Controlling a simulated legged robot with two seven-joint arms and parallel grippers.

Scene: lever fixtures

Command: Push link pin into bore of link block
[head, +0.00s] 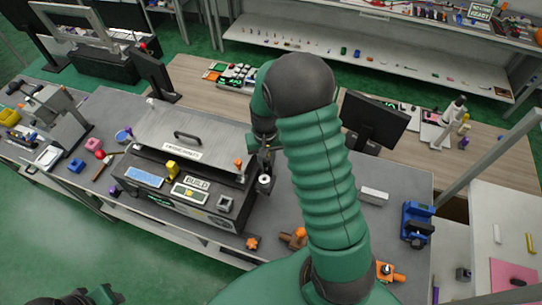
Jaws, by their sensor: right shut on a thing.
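My right arm crosses the middle of the head view. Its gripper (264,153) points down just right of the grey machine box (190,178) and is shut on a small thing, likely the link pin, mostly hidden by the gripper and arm. A dark cylindrical part with a pale top (264,181) is just below the gripper; I cannot tell whether they touch. A small grey block with a square recess (225,204) sits on the box's front; I cannot tell if it is the link block. Part of my left arm (88,297) shows at the bottom left; its jaws are unclear.
A yellow part (172,169) stands on the machine box. Orange parts (252,243) lie near the bench's front edge, with a blue fixture (417,224) at right. A dark monitor (374,121) stands behind. The grey bench right of my arm is partly clear.

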